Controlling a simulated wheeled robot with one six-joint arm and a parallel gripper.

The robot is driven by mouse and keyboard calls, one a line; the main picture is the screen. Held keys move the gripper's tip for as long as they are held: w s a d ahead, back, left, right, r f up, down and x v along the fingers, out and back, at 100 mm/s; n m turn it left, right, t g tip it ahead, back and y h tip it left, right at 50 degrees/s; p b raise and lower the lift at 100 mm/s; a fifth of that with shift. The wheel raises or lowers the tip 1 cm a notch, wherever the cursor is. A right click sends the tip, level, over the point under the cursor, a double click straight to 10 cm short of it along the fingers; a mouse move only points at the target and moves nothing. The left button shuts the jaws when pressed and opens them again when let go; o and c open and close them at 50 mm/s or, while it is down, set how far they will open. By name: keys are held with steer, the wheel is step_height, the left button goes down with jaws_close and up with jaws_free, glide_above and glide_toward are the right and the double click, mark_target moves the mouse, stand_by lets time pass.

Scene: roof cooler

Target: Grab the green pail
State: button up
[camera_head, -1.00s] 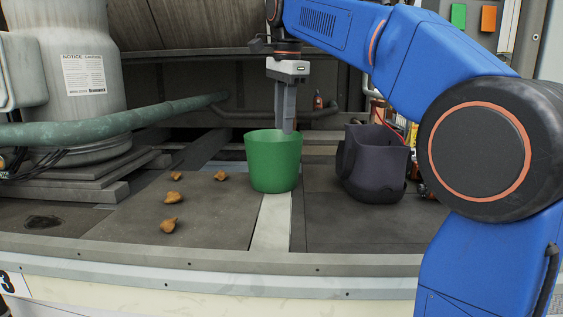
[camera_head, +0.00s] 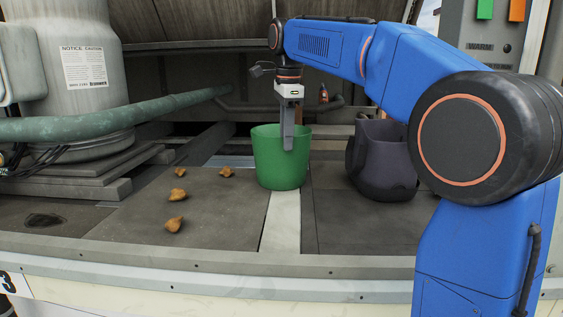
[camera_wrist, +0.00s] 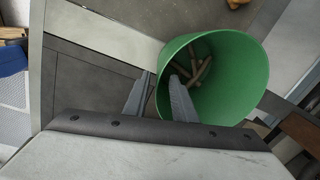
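The green pail (camera_head: 279,172) stands upright on the dark deck panels in the middle of the head view. In the wrist view the pail (camera_wrist: 232,75) shows its open mouth, with several brown stick-like pieces (camera_wrist: 195,70) inside. My gripper (camera_head: 288,147) points down at the pail's near side; one finger shows in front of the wall. In the wrist view my gripper (camera_wrist: 162,76) has its two fingers apart, one outside the pail and one over its mouth, with the rim between them. I cannot tell whether either finger touches the wall.
A dark grey bag-like container (camera_head: 386,172) stands right of the pail. Several brown lumps (camera_head: 176,195) lie on the deck to the left. A green pipe (camera_head: 110,121) and a large grey tank (camera_head: 80,70) are at the left. The deck in front is clear.

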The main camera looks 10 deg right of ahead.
mark_target(287, 158)
steer(key=shift+w+d+f, duration=0.1)
steer(key=shift+w+f, duration=0.05)
steer(key=shift+f, duration=1.75)
steer(key=shift+w+d+f, duration=0.1)
steer(key=shift+w+f, duration=0.05)
steer(key=shift+f, duration=1.75)
jaws_close()
